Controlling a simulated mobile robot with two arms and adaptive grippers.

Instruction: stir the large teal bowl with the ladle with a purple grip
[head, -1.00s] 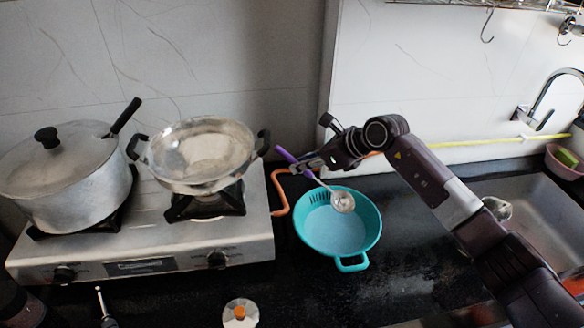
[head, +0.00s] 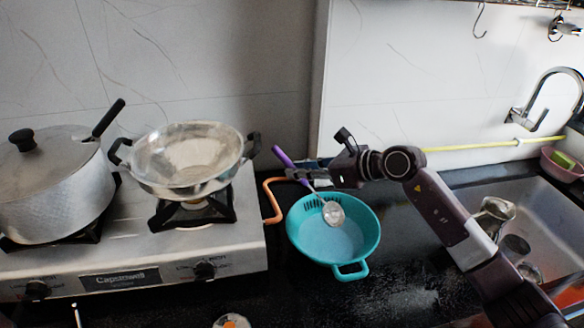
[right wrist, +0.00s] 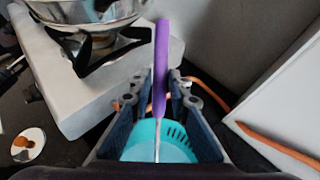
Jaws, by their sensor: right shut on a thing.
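The large teal bowl (head: 350,255) stands on the dark counter right of the stove, with slots in its far wall and a loop handle at the front. My right gripper (head: 308,174) is shut on the ladle with a purple grip (head: 284,157), above the bowl's far left rim. The ladle's round metal head (head: 333,214) shows over the bowl; I cannot tell whether it touches the bottom. In the right wrist view the purple grip (right wrist: 161,65) stands upright between the fingers (right wrist: 158,110), and part of the teal bowl (right wrist: 178,142) shows below. My left gripper is not in view.
A steel wok (head: 190,165) and a lidded pot (head: 50,190) sit on the stove (head: 130,262) at left. An orange hose (head: 270,203) runs between stove and bowl. A sink (head: 535,215) with metal ware is at right. The counter before the bowl is clear.

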